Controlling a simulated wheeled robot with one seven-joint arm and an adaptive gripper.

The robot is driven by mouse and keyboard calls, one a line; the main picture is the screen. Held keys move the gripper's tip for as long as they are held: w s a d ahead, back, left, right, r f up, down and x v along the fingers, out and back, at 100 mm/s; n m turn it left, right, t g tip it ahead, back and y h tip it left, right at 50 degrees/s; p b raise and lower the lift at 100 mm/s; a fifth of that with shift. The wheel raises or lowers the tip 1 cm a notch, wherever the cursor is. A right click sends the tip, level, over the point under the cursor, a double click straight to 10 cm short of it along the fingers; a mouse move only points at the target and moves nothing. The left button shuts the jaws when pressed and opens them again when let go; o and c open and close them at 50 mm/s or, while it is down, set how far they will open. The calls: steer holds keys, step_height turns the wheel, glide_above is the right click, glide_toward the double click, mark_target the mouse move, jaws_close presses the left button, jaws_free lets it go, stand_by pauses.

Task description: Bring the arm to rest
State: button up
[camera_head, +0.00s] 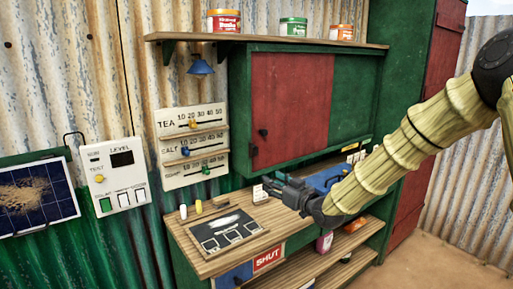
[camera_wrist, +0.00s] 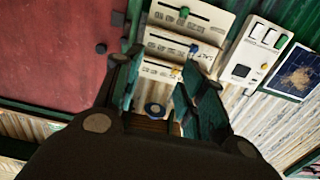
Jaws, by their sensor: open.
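My gripper (camera_head: 272,187) is at the end of my arm, which reaches in from the right over the wooden counter (camera_head: 190,240). It points left, toward the slider panels on the corrugated wall. In the wrist view my gripper (camera_wrist: 158,75) shows two fingers standing apart with no object held between them. Behind the fingers are the slider panels (camera_wrist: 180,48), seen upside down. How far the fingers are from the counter is hard to tell.
A red-fronted green cabinet (camera_head: 290,105) hangs above the counter, under a shelf (camera_head: 260,42) with several tins. A dark board (camera_head: 222,232) lies on the counter. A level panel (camera_head: 118,180) and solar panel (camera_head: 38,197) are at left. Free floor shows at right.

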steer(key=s+d+f+m+g+h, duration=0.1)
steer(key=s+f, duration=0.2)
steer(key=f, duration=0.7)
steer(key=s+d+f+m+g+h, duration=0.2)
steer(key=s+f, duration=0.2)
steer(key=f, duration=0.5)
steer(key=s+d+f+m+g+h, duration=0.2)
steer(key=s+d+f+g+h, duration=0.15)
steer(key=s+f, duration=1.35)
steer(key=s+d+f+m+g+h, duration=0.1)
steer(key=s+d+f+g, duration=0.1)
steer(key=s, duration=0.8)
steer(key=s+d+f+g+h, duration=0.1)
steer(key=s+d+f+g, duration=0.2)
steer(key=s, duration=0.8)
steer(key=s+d+f+m+g+h, duration=0.1)
steer(key=s+d+f+g, duration=0.1)
steer(key=s+d+f, duration=0.3)
steer(key=s+f, duration=0.4)
steer(key=s, duration=0.2)
steer(key=shift+d+f+m+g, duration=0.2)
steer(key=shift+f+m+g, duration=0.05)
steer(key=shift+m+g, duration=0.1)
steer(key=shift+h, duration=0.25)
steer(key=shift+c, duration=0.6)
